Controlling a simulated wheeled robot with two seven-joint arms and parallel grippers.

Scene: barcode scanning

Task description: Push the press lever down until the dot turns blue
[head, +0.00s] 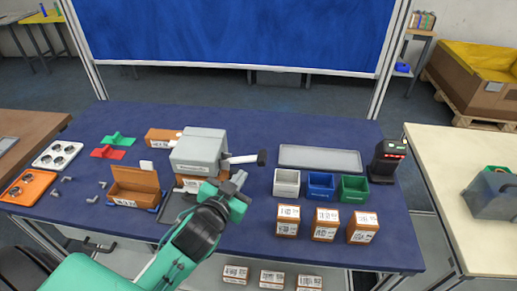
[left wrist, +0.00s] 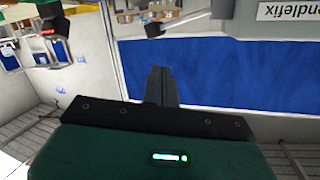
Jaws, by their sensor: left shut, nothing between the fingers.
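The press (head: 199,150) is a light grey box-shaped machine near the middle of the table. Its lever (head: 240,159) sticks out to the right and ends in a black knob (head: 262,157). In the left wrist view the dark knob (left wrist: 153,30) shows near the top, beyond the fingers, and a grey press part with upside-down lettering (left wrist: 287,10) is at top right. My left gripper (head: 240,178) is just below the lever in the head view. Its fingers (left wrist: 159,84) are shut and empty, apparently apart from the knob. I cannot make out the dot.
White (head: 287,183), blue (head: 321,186) and green (head: 354,188) bins stand right of the lever, with several brown boxes (head: 325,225) in front. A grey tray (head: 320,159) lies behind them. A black scanner (head: 388,160) stands at the right edge. An open brown box (head: 136,187) is at left.

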